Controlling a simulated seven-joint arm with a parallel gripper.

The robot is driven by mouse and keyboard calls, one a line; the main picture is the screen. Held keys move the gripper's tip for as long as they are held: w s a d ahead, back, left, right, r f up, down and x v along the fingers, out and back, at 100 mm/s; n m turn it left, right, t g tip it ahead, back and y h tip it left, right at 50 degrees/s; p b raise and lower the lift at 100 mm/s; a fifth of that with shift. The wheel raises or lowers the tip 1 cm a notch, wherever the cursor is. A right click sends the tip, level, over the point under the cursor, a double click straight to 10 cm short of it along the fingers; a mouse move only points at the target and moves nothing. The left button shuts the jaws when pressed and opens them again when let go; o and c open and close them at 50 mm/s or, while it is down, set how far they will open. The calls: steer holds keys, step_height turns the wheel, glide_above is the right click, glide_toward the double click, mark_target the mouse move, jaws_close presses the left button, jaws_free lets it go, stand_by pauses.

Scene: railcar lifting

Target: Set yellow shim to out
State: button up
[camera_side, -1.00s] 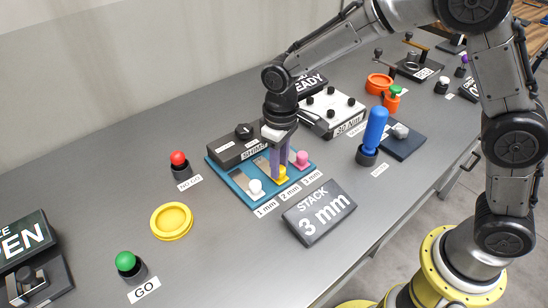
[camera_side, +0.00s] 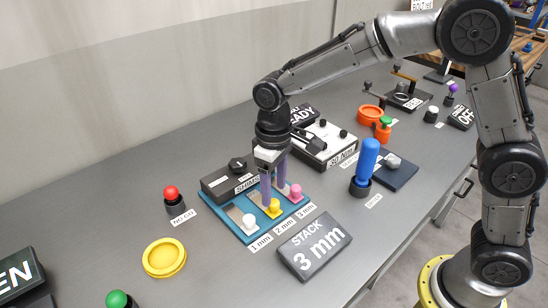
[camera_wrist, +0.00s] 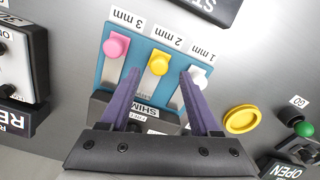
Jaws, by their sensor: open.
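The yellow shim (camera_side: 272,208) has a round yellow knob and sits in the middle slot of the blue shim tray (camera_side: 246,238), by the 2 mm label. Its knob also shows in the wrist view (camera_wrist: 158,64), near the tray's label edge. A white-knobbed shim (camera_side: 249,221) is at the 1 mm slot and a pink-knobbed shim (camera_side: 295,191) at the 3 mm slot. My gripper (camera_side: 273,200) is open, with its purple fingers over the tray close to the yellow knob. In the wrist view the fingers are spread to either side of the yellow knob, with nothing between them.
A black sign (camera_side: 314,246) reads STACK 3 mm in front of the tray. A black SHIMS box (camera_side: 215,186) stands behind it. A red button (camera_side: 172,193) and a yellow dish (camera_side: 164,258) are to the left, a blue handle (camera_side: 368,158) to the right.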

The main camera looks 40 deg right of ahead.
mark_target(275, 202)
step_height(275, 202, up, 10)
steer(key=shift+r, duration=0.2)
steer(key=s+d+r+m+t, duration=0.2)
steer(key=s+d+r+t, duration=0.1)
steer(key=s+d+r, duration=0.65)
steer(key=s+d+f+t, duration=0.1)
steer(key=s+d+f, duration=0.1)
steer(key=s+f, duration=0.2)
steer(key=s+d+f+m+t, duration=0.1)
steer(key=s+d+f, duration=0.2)
steer(key=s, duration=0.7)
steer(key=shift+d+f+m+t, duration=0.3)
steer(key=shift+f, duration=0.65)
